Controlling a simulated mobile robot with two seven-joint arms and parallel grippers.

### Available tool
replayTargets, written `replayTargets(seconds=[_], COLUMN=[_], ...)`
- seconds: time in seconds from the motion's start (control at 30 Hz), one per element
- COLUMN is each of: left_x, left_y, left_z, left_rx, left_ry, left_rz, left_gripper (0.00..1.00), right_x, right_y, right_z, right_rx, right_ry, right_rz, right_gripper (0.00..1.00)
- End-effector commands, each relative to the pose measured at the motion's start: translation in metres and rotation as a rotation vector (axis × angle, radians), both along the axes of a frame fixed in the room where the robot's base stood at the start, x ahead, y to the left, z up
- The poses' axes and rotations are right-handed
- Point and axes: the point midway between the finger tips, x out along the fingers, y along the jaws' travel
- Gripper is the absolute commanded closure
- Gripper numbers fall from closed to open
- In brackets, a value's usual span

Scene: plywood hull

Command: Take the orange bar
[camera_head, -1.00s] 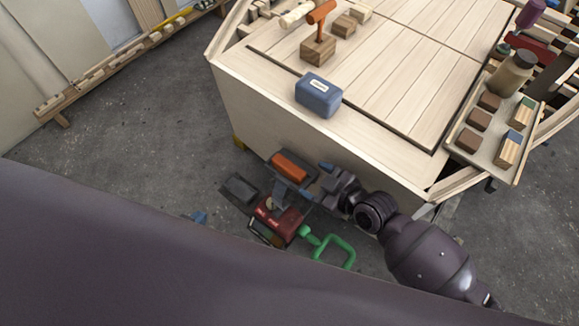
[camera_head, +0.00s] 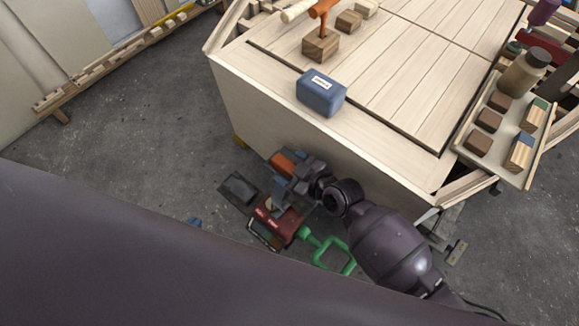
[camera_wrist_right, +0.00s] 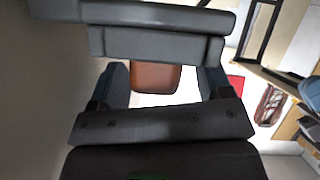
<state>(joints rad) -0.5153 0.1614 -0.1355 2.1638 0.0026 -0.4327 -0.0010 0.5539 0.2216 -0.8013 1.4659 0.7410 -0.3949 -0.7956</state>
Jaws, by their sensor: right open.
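The orange bar (camera_head: 282,162) lies low beside the plywood hull, partly hidden by my right gripper in the head view. In the right wrist view the bar (camera_wrist_right: 155,78) shows brownish orange between the two fingers, partly covered by a grey part of the gripper. My right gripper (camera_head: 287,174) is open at the bar; the jaws (camera_wrist_right: 165,85) stand apart with a gap on both sides of it. Only a small blue piece, probably the tip of my left gripper (camera_head: 194,222), shows past a large dark shape; its jaws are hidden.
Close by are a red box-like object (camera_head: 276,224), a green frame (camera_head: 335,255) and a dark flat piece (camera_head: 239,189). The hull's pale side wall (camera_head: 300,135) rises just behind the gripper. A blue case (camera_head: 321,93) sits on top. Grey floor to the left is clear.

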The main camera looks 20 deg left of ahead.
Motion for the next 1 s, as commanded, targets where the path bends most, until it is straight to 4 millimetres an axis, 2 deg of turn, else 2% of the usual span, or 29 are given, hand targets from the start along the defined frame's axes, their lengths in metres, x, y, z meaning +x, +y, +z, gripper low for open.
replayTargets(seconds=[0.1,0.5,0.53,0.87,1.0], left_x=[0.0006,0.0,0.0,0.0,0.002], left_y=[-0.0003,-0.0003,-0.0003,-0.0006,-0.001], left_z=[0.0005,-0.0017,-0.0017,-0.0018,0.0021], left_rx=[-0.001,-0.002,-0.002,-0.002,-0.003], left_ry=[-0.002,0.002,0.002,0.002,-0.006], left_rz=[0.002,0.002,0.002,0.002,0.001], left_gripper=[1.0,1.0,1.0,1.0,1.0], right_x=[0.0003,0.0,0.0,0.0009,0.0019], right_y=[-0.0002,-0.0005,-0.0006,-0.0015,-0.0019], right_z=[0.0008,0.0003,0.0001,-0.0001,0.0065], right_rx=[0.001,-0.001,-0.001,-0.003,-0.004], right_ry=[-0.002,0.0,0.0,-0.002,-0.005], right_rz=[0.0,0.0,0.0,-0.002,-0.001], right_gripper=[0.28,0.89,0.92,0.93,0.93])
